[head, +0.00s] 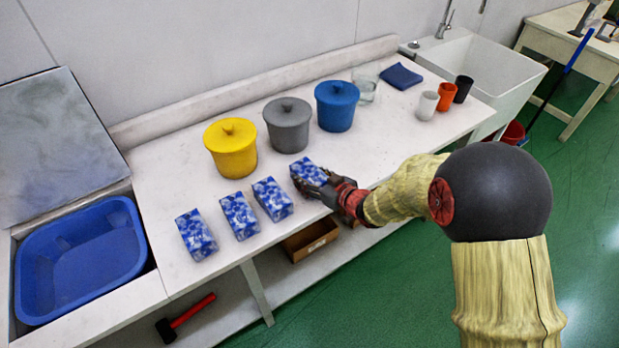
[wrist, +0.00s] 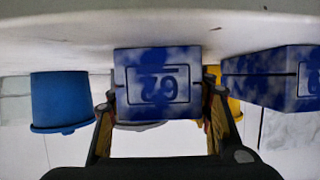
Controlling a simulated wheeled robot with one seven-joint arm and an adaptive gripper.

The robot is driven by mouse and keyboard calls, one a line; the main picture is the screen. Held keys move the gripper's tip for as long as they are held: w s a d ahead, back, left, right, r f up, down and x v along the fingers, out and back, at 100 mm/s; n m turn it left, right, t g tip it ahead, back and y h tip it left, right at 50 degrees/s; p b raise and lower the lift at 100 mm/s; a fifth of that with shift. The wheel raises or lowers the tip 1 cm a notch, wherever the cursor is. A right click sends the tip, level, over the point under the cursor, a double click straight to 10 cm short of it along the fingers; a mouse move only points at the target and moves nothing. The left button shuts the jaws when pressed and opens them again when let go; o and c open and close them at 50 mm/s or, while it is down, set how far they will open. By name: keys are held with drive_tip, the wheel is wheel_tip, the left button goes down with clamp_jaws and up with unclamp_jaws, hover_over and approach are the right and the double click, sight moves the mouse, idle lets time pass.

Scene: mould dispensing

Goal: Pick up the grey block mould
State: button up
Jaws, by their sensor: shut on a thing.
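The block mould in my gripper (head: 322,189) is marbled blue and white, not grey; it shows in the head view (head: 307,170) and in the wrist view (wrist: 150,85). My gripper (wrist: 160,100) is shut on it, one finger on each side. Its near face carries a recessed frame with a number that I cannot read surely. It is close to the table top; I cannot tell whether it touches it. Three like blocks stand in a row to its left: one beside it (head: 272,200), a middle one (head: 239,216) and the leftmost (head: 196,235). None looks grey.
Yellow (head: 231,150), grey (head: 288,127) and blue (head: 337,107) lidded pots stand behind the blocks. A glass (head: 366,87), a blue cloth (head: 401,77) and three cups (head: 445,97) are farther right. A blue basin (head: 80,260) is at left. A box (head: 310,240) sits below.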

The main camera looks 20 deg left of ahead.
clamp_jaws()
drive_tip(key=shift+r, duration=0.1)
drive_tip(key=shift+r, duration=0.1)
